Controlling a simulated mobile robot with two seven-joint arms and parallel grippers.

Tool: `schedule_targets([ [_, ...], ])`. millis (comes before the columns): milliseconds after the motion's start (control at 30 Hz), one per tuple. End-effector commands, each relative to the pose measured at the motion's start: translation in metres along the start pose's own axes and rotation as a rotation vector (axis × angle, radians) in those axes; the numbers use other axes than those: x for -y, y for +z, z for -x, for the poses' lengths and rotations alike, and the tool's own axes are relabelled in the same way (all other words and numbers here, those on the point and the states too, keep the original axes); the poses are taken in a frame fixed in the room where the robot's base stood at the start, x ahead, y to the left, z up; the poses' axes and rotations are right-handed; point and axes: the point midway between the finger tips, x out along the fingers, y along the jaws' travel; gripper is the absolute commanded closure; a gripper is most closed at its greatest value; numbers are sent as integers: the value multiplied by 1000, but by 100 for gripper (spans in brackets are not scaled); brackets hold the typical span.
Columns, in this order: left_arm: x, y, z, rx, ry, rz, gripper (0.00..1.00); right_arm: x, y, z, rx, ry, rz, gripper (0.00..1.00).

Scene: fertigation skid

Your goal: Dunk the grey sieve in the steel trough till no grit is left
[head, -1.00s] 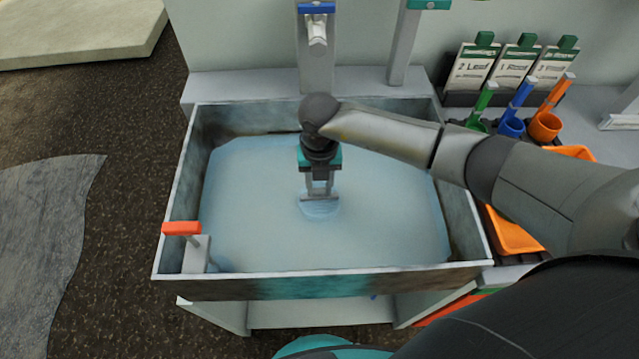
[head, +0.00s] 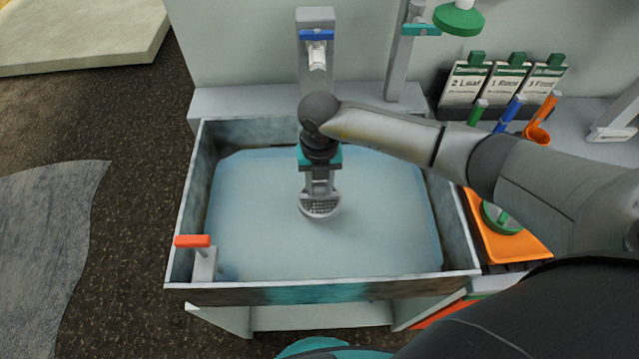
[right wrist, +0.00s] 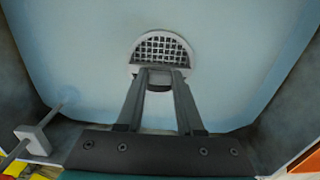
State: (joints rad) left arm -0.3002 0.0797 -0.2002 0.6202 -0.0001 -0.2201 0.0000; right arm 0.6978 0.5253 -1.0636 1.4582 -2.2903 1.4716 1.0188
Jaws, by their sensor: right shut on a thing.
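The grey sieve (head: 320,207) is a small round piece with a grid mesh, held over the middle of the steel trough (head: 330,288). My right gripper (head: 320,190) is shut on it from above. In the right wrist view the sieve (right wrist: 160,50) sits at the fingertips (right wrist: 158,80), its mesh partly visible. The trough holds pale blue water (head: 265,235). I cannot tell exactly whether the sieve's lower rim touches the water. No grit can be made out on the visible mesh. My left gripper is not in view.
A red-handled lever (head: 192,241) stands at the trough's front left corner. A blue-handled tap (head: 317,50) is behind the trough. To the right are an orange tray (head: 520,243), label cards (head: 508,82) and coloured scoops (head: 540,130). A green round fixture (head: 458,19) hangs at upper right.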

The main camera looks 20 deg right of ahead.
Motion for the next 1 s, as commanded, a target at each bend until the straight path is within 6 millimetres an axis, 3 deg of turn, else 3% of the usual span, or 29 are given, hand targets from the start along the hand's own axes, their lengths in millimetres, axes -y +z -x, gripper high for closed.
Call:
schedule_targets([
  [1000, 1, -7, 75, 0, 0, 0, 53, 0, 0, 85, 0, 0, 0, 100],
])
